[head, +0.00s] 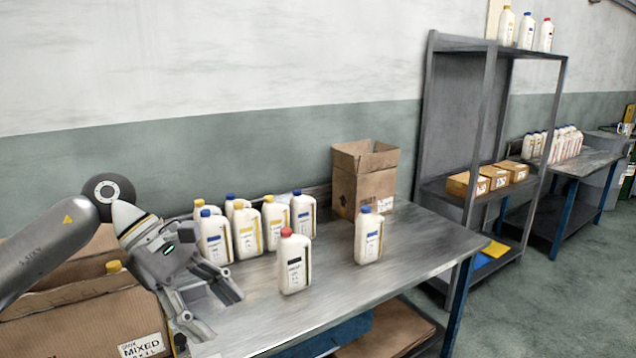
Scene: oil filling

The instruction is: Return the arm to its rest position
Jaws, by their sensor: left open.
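My left arm comes in from the left, and its gripper (226,316) is open and empty over the left front part of the metal table (335,292). The gripper points down and to the right, and its fingers are apart. A white bottle with a red cap (295,264) stands upright to the right of the gripper, apart from it. The large cardboard box labelled MIXED (85,318) is at the lower left, partly behind my arm. A bottle's yellow cap (114,267) shows at its opening. My right gripper is out of view.
Several blue-capped and yellow-capped bottles (247,232) stand at the table's back left. A blue-capped bottle (368,237) stands alone to the right. An open cardboard box (364,178) is at the back. A shelf rack (440,120) stands beyond the table. The table's right front is clear.

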